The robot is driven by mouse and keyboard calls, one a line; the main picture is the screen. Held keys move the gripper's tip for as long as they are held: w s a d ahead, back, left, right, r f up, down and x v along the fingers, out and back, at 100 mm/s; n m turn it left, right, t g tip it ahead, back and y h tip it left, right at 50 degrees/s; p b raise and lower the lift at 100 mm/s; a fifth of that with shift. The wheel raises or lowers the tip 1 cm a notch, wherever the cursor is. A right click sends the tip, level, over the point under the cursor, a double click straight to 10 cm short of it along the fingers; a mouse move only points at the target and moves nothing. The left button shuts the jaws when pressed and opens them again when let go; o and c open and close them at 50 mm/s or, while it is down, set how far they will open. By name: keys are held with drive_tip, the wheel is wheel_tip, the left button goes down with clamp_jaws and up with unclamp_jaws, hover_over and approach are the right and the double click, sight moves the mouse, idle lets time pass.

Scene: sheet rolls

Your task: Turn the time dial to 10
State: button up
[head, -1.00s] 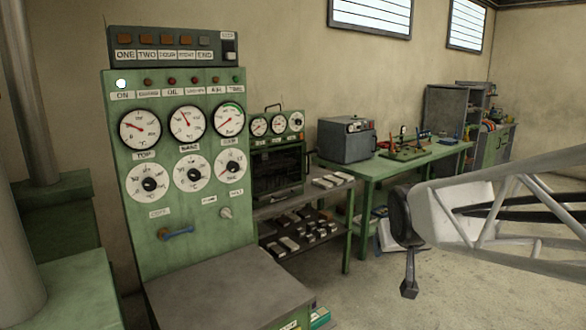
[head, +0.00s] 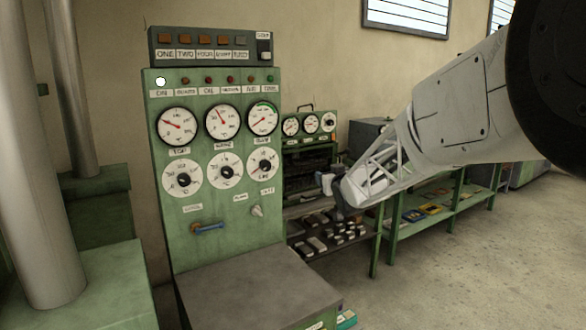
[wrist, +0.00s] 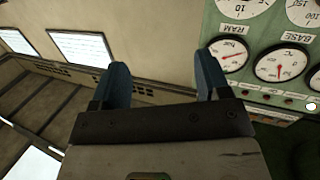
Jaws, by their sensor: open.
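The green panel (head: 215,255) in the head view has three gauges with red needles above three white dials with black knobs: a left dial (head: 182,178), a middle dial (head: 227,172) and a right dial (head: 262,162). The small labels are too blurred to tell which is the time dial, and its setting cannot be read. My gripper (head: 324,182) is right of the panel, apart from the dials. In the wrist view its blue fingers (wrist: 160,80) are open and empty.
A grey-topped ledge (head: 250,290) juts out below the panel. A blue-handled lever (head: 208,227) and a small knob (head: 257,210) sit under the dials. A shelf with several metal blocks (head: 335,232) and a green bench (head: 440,215) stand to the right. Floor at right is clear.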

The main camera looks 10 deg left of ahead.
drive_tip(key=w+a+f+n+y, duration=0.2)
drive_tip(key=w+a+y, duration=0.2)
drive_tip(key=a, duration=0.4)
drive_tip(key=n+y, duration=0.3)
drive_tip(key=y, duration=0.2)
approach(267, 167)
drive_tip(key=x, duration=0.2)
drive_tip(key=shift+w+r+g, duration=0.1)
drive_tip(key=shift+r+g, duration=0.05)
drive_tip(key=shift+g, duration=0.25)
drive_tip(key=shift+w+a, duration=0.1)
drive_tip(key=shift+x, duration=3.75)
drive_tip(key=shift+r, duration=0.15)
drive_tip(key=shift+c, duration=0.2)
drive_tip(key=c, duration=0.9)
